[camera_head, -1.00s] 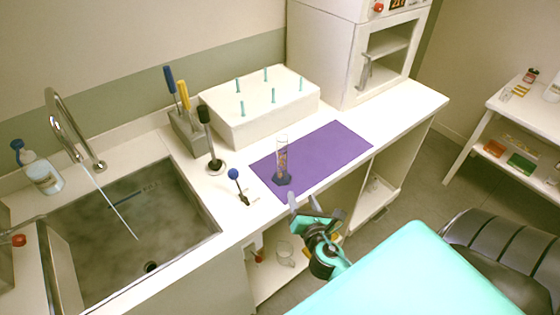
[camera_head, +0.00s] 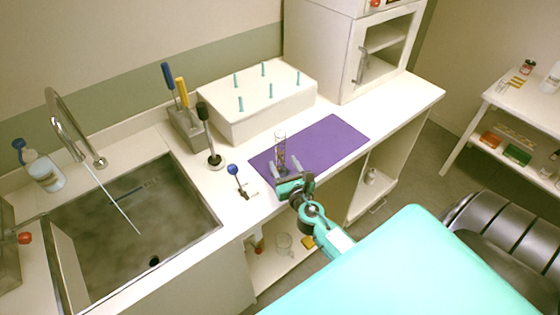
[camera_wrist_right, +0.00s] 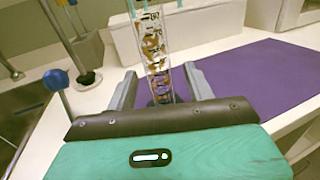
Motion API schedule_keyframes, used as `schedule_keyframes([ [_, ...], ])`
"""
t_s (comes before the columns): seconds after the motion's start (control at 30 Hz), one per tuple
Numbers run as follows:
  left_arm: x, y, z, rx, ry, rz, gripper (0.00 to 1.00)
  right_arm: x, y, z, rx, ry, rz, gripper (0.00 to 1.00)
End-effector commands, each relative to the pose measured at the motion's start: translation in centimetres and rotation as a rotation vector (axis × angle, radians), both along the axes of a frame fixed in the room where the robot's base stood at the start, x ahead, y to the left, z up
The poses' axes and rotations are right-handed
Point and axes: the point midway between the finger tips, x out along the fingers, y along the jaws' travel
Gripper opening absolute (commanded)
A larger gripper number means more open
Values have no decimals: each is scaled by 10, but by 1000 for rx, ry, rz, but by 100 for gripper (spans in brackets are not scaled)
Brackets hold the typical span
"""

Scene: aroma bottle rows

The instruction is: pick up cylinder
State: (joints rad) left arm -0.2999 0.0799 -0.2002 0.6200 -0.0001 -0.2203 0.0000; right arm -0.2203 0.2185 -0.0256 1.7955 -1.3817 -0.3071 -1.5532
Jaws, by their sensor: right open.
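A clear graduated cylinder (camera_head: 281,148) stands upright on the purple mat (camera_head: 326,148), near its left front part. In the right wrist view the cylinder (camera_wrist_right: 153,45) has printed markings and orange-brown marks, and its base is partly hidden by my gripper. My right gripper (camera_head: 284,168) is open at the front edge of the mat. In the right wrist view the fingers of my right gripper (camera_wrist_right: 158,84) stand on either side of the cylinder's lower part, with gaps beside it. My left gripper is not in view.
A white block with teal pegs (camera_head: 258,105) stands behind the mat. Left of the mat are a blue-knobbed tool (camera_head: 234,171), a black-handled tool on a round base (camera_head: 214,160) and a sink (camera_head: 130,230). A white cabinet (camera_head: 345,60) stands at the back right.

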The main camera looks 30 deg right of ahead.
Motion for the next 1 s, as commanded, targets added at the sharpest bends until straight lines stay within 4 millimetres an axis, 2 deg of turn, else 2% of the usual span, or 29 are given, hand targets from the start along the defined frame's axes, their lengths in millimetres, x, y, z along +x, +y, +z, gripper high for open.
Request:
schedule_keyframes([
  [0.27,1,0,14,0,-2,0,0,32,-4,8,2,-3,-2,53],
  [0.4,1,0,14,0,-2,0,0,46,-8,4,2,0,-1,53],
  [0.73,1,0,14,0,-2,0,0,51,-9,4,2,0,-1,53],
  [0.9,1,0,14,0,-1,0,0,51,-9,4,2,0,-1,20],
  [1.0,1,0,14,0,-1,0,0,51,-9,4,2,0,-1,4],
])
